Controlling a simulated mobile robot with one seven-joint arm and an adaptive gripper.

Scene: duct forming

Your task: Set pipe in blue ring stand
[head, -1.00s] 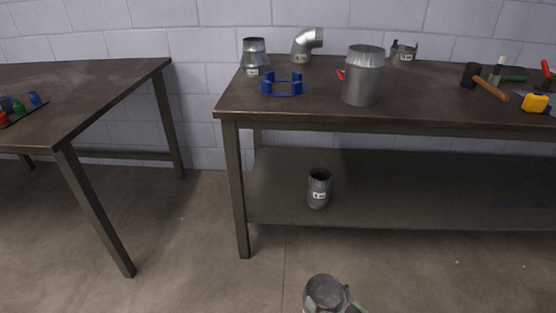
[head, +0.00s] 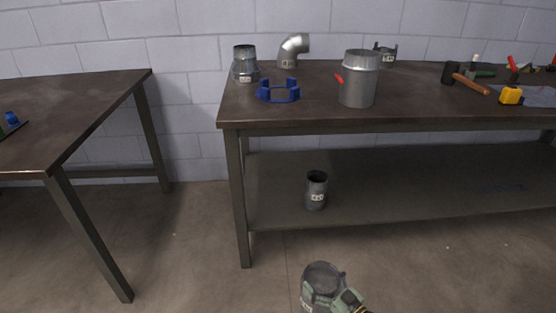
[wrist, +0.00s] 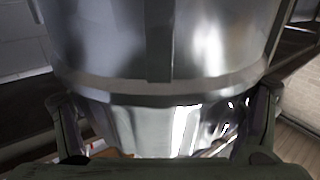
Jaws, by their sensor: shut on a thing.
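The blue ring stand (head: 278,97) sits on the long workbench near its left end, with nothing standing in it. My gripper (head: 335,296) is low at the bottom of the head view, in front of the bench and well below its top. It is shut on a grey metal pipe (head: 322,272), whose upper end shows beside the fingers. In the wrist view the shiny pipe (wrist: 110,45) with a raised band fills the space between the two fingers (wrist: 167,115). The pipe's far end is out of that view.
Near the stand are a reducer (head: 245,67), an elbow (head: 294,50) and a large can-like duct (head: 358,85). A dark pipe (head: 316,190) stands on the lower shelf. A hammer (head: 466,78) and yellow tape measure (head: 511,95) lie right. Floor separates the left table (head: 80,110) from the bench.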

